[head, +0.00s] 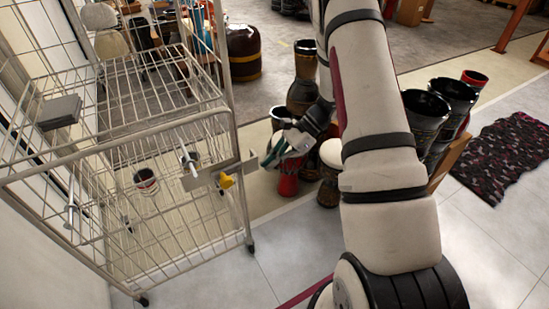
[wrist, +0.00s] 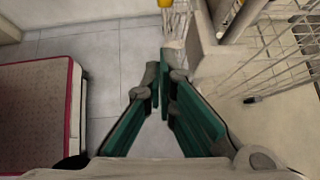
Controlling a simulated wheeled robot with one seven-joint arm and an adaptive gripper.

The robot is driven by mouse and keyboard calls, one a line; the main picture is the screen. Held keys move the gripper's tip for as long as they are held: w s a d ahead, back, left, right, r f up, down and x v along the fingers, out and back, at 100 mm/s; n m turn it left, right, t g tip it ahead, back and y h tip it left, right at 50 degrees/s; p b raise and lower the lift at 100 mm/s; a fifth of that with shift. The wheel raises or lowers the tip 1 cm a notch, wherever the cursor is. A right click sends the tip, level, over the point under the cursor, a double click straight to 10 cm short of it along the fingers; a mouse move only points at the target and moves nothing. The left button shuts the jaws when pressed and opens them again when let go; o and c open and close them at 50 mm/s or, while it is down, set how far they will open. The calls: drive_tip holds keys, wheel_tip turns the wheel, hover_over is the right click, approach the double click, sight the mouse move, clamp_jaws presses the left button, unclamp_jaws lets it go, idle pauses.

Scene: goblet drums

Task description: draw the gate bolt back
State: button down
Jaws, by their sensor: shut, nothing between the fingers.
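The wire cage trolley (head: 130,170) stands at the left in the head view. A flat metal plate (head: 205,177) sits across its right front post, with a yellow knob (head: 227,181) at the bolt. How far the bolt sits in its catch is too small to tell. My gripper (head: 267,160), with green and grey fingers, is up and to the right of the knob, apart from it, and empty. In the wrist view my gripper (wrist: 161,74) shows its fingers closed together. A yellow piece (wrist: 165,3) shows beyond the fingertips at the top edge.
A red-based goblet drum (head: 288,178) and a pale-topped drum (head: 329,170) stand behind my gripper and forearm. More dark drums (head: 425,115) stand at the right. A dark woven rug (head: 505,155) lies at far right. The tiled floor right of the trolley is clear.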

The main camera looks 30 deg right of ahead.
sight(228, 185)
drive_tip(key=a+f, duration=0.3)
drive_tip(key=a, duration=0.5)
drive_tip(key=shift+w, duration=0.45)
drive_tip(key=shift+a+b, duration=0.3)
drive_tip(key=shift+a, duration=2.55)
